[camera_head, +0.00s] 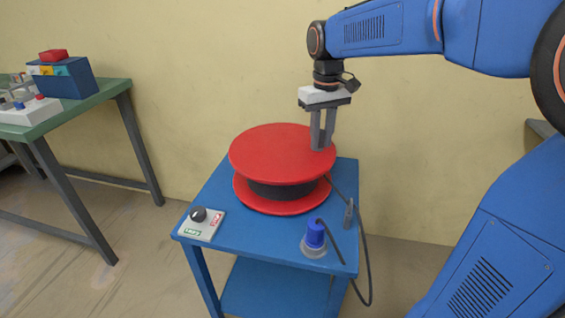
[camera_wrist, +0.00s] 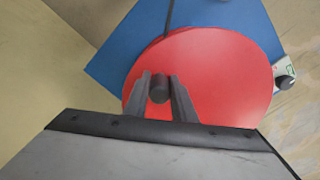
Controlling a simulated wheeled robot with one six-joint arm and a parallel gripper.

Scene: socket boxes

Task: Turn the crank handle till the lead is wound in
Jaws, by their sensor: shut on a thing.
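A red cable reel (camera_head: 275,150) with a dark drum lies flat on a blue table (camera_head: 215,215). The top of the reel also shows in the wrist view (camera_wrist: 220,85). A dark crank handle (camera_wrist: 159,88) stands up near the reel's rim. My gripper (camera_head: 321,143) points down at the right side of the reel top and is shut on the handle. In the head view the fingers hide most of the handle. The dark lead (camera_head: 364,250) runs from the reel across the table and hangs in a loop over its right edge.
A blue plug or socket (camera_head: 315,236) on a pale base stands at the table's front right. A grey plate with a black knob (camera_head: 199,214) sits at the front left. A green bench (camera_head: 100,92) with a blue box (camera_head: 62,80) stands at the left. A wall is behind.

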